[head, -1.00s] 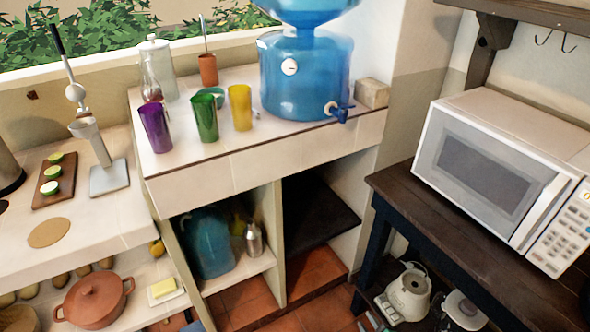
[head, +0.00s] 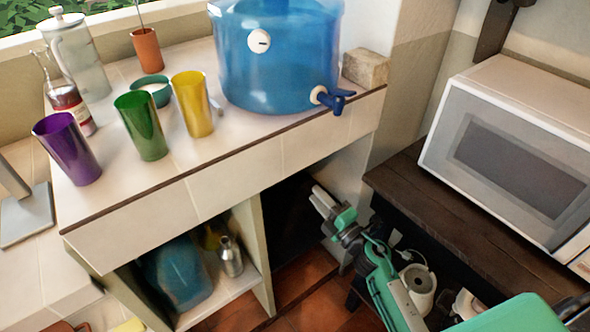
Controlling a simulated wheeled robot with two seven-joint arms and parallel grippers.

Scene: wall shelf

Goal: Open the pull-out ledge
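A dark, flat ledge (head: 287,222) sits in the right-hand opening under the tiled counter. It looks like the pull-out ledge; no handle shows on it. My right gripper (head: 319,198) comes in from the lower right, with its fingers pointing up and left at the right side of this opening. The gripper covers part of the opening. I cannot tell whether the fingers touch the ledge or how far apart they are. My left gripper is not in view.
The tiled counter (head: 230,185) overhangs the opening. It bears purple (head: 66,148), green (head: 142,125) and yellow (head: 193,104) cups and a blue water dispenser (head: 275,60). A dark wooden table (head: 440,215) with a microwave (head: 515,150) stands close on the right.

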